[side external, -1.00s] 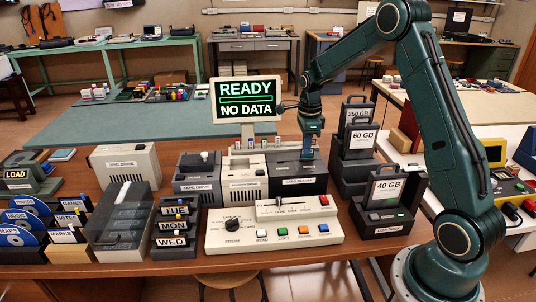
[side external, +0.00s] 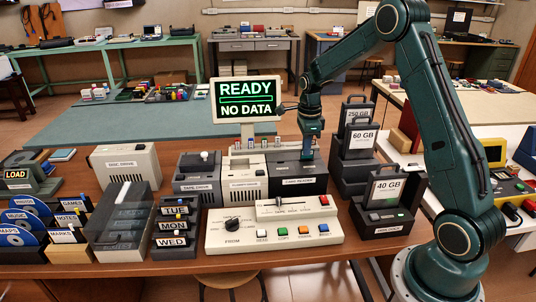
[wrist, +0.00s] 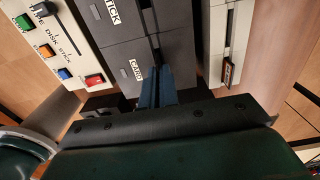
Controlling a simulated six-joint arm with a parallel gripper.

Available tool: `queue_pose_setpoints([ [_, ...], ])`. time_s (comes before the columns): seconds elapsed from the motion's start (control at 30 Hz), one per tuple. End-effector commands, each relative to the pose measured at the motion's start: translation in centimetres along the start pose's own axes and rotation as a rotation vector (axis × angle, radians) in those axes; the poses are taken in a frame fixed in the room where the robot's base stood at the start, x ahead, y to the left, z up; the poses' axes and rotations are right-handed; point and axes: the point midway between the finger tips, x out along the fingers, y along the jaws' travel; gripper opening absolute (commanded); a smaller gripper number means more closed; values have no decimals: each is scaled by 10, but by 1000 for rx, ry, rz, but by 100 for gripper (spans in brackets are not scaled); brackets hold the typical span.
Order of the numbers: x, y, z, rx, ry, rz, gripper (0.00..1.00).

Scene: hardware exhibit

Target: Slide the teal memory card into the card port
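My gripper (side external: 308,157) points down at the top of the dark card reader (side external: 298,184), towards its right side. In the wrist view its blue fingers (wrist: 155,88) stand close together, with their tips at the slot of the port labelled CARD (wrist: 128,78). The teal memory card cannot be made out; the fingers and the reader's top hide whatever is between or below the tips. I cannot tell whether the fingers hold it. The monitor (side external: 246,99) reads READY, NO DATA.
Left of the reader stand a beige unit (side external: 244,187) and a grey tape drive (side external: 197,186). A beige control panel (side external: 270,235) lies in front.

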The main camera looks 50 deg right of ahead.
Motion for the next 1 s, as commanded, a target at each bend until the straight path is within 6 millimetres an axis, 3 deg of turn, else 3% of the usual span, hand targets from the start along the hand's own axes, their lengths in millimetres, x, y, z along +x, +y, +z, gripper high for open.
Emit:
queue_pose_setpoints([
  [1.0,19,0,0,0,0,0,0],
])
